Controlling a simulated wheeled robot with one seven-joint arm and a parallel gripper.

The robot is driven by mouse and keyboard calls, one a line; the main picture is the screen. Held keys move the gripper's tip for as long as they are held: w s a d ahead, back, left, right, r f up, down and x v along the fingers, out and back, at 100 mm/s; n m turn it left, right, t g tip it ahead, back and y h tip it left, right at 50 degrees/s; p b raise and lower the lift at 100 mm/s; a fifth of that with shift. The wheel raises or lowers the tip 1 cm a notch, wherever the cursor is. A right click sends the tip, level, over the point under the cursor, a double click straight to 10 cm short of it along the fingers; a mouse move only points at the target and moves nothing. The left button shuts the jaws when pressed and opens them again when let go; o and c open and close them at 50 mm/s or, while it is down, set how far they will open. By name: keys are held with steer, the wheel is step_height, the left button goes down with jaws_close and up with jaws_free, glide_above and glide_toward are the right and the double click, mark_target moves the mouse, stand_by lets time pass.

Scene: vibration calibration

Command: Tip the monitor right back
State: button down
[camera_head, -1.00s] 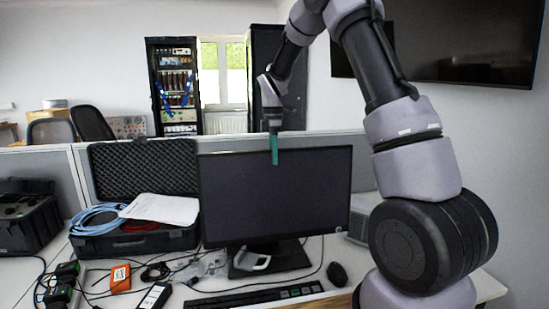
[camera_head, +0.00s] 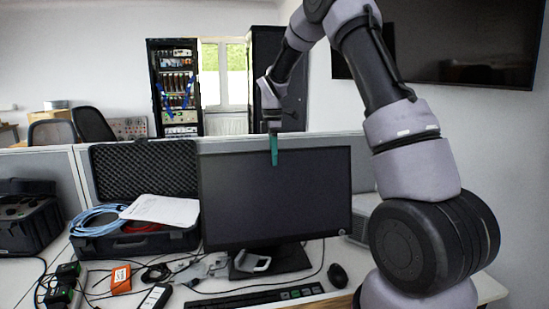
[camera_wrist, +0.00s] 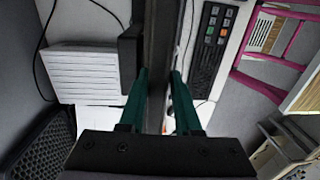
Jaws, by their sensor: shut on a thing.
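The black monitor (camera_head: 275,205) stands on its dark stand (camera_head: 270,261) on the white desk, its screen facing me. My gripper (camera_head: 274,150) reaches down from above to the middle of the monitor's top edge. In the wrist view the two green fingers (camera_wrist: 158,85) lie on either side of the monitor's top edge (camera_wrist: 160,40), which runs as a dark bar between them. They are shut on it. The rear finger is hidden behind the monitor in the head view.
A keyboard (camera_head: 255,299) and a mouse (camera_head: 338,275) lie in front of the monitor. An open black case (camera_head: 145,170) with papers and blue cable stands at its left. A low partition (camera_head: 365,165) runs behind. Small devices and cables clutter the left desk.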

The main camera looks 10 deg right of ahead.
steer(key=shift+w+f, duration=0.35)
steer(key=shift+w, duration=0.55)
steer(key=c, duration=0.8)
jaws_free()
steer(key=shift+w, duration=0.1)
steer(key=shift+o, duration=0.2)
steer(key=shift+r, duration=0.15)
step_height(320, 180, up, 11)
steer(key=shift+w+f, duration=0.2)
steer(key=shift+w, duration=0.2)
